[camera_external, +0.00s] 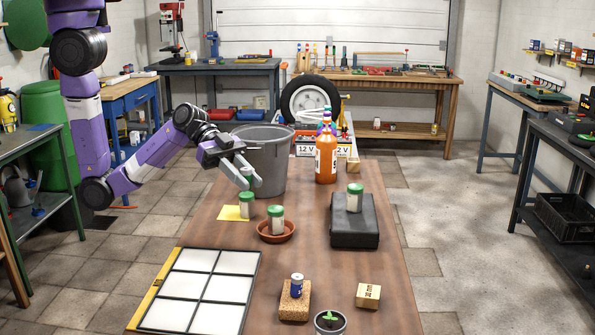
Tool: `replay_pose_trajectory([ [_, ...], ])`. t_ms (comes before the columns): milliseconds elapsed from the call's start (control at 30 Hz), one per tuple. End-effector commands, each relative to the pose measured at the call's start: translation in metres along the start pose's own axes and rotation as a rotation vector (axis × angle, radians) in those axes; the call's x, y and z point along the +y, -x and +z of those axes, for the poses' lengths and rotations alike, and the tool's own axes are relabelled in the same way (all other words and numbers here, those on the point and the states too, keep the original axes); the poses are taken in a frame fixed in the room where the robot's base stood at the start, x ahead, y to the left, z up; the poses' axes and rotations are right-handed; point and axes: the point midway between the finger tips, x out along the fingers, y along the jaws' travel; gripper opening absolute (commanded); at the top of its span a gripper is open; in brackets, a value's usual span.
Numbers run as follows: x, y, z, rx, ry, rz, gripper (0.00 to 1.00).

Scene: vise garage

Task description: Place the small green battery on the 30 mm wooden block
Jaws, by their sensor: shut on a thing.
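My gripper (247,180) hangs over the far left part of the brown table, in front of the grey bucket. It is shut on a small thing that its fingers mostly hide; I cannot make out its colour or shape. I cannot pick out the small green battery anywhere else. A small light wooden block (369,296) with dark marks on top lies at the near right of the table, with its top bare. A larger cork-coloured block (295,303) lies left of it, and a blue battery-like cylinder (297,285) stands upright on it.
A green-lidded jar (246,205) stands just below my gripper by a yellow sheet (231,213). Another jar (276,219) stands in a clay saucer (263,236), a third (355,197) on a black case (354,231). The grey bucket (270,150), orange bottle (326,160) and white-panelled tray (172,290) are also there.

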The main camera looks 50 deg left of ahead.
Motion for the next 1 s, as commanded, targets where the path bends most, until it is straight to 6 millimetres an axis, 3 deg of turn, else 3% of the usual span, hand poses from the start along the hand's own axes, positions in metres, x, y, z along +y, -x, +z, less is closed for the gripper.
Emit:
replay_pose_trajectory([
  [367, -0.037, -0.094, -0.045, -0.005, -0.050, 0.074, 0.00],
  [700, -0.062, -0.180, -0.105, -0.011, -0.079, 0.113, 0.00],
  [900, -0.075, -0.224, -0.139, -0.013, -0.087, 0.111, 0.00],
  [1000, -0.085, -0.240, -0.145, -0.016, -0.085, 0.099, 0.00],
])
